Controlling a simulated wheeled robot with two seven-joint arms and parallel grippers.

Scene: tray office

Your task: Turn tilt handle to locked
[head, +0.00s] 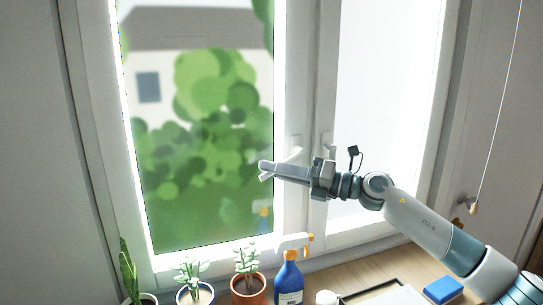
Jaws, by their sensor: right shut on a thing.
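A white tilt handle (296,148) sits on the middle frame of the left window sash. Its upper part shows just above my right gripper; its lower part is hidden behind the fingers. My right gripper (267,171) comes in from the right and is shut on the handle, its fingers pointing left across the frame and in front of the glass. My left gripper is not in view.
Potted plants (248,289) stand along the sill below. A blue spray bottle (289,279) with an orange and white head stands below my right gripper. A blue block (443,289) lies on the wooden surface below my right arm. A cord (497,105) hangs at the right.

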